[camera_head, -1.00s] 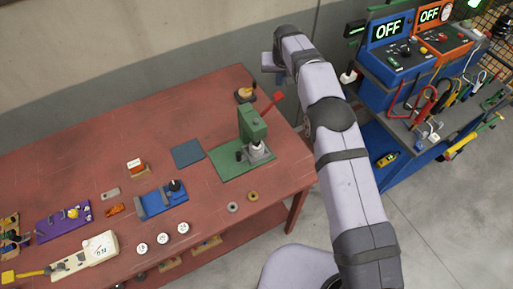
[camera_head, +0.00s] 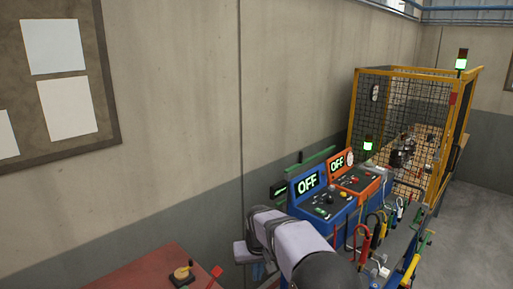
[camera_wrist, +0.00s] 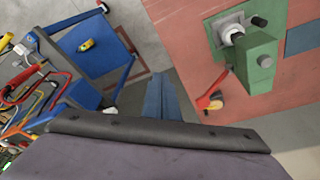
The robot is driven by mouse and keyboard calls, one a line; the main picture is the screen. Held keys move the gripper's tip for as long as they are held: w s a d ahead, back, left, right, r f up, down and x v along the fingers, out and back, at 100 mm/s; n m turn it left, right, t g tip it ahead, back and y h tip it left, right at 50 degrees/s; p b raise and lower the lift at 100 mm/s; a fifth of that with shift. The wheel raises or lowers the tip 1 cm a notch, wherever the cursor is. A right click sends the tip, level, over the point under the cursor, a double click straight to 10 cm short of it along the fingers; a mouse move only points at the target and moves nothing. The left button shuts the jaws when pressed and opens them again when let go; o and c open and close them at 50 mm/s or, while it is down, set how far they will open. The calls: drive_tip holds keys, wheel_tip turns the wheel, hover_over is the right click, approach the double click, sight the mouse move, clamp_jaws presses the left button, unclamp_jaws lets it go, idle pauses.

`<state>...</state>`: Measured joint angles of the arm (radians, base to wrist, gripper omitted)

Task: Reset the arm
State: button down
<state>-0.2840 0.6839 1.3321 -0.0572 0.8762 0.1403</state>
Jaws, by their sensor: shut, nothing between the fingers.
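My arm (camera_head: 290,245) shows at the bottom of the head view. It reaches up from the lower edge, beside the wall. In the wrist view my gripper (camera_wrist: 160,82) is a narrow blue-grey pair of fingers, closed together with nothing between them. It points out past my dark wrist edge, over the grey floor between the red bench (camera_wrist: 190,50) and the blue cart (camera_wrist: 108,50). It touches nothing that I can see.
Blue and orange OFF panels (camera_head: 322,198) with cables stand right of my arm. A yellow mesh cage (camera_head: 400,120) is behind them. The wall (camera_head: 180,100) is close.

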drive_tip(key=s+d+f+g+b, duration=0.1)
drive_tip(key=s+d, duration=0.4)
drive_tip(key=s, duration=0.6)
drive_tip(key=s+d+f+m+g+b, duration=0.1)
drive_tip(key=s+d+f, duration=0.3)
drive_tip(key=s, duration=0.6)
drive_tip(key=s+d+f+m+g+b, duration=0.1)
drive_tip(key=s+d+f+b, duration=0.2)
drive_tip(key=s+d, duration=0.3)
drive_tip(key=s, duration=0.5)
drive_tip(key=shift+s+f+b, duration=0.25)
drive_tip(key=shift+s+b, duration=0.05)
drive_tip(key=shift+s, duration=0.05)
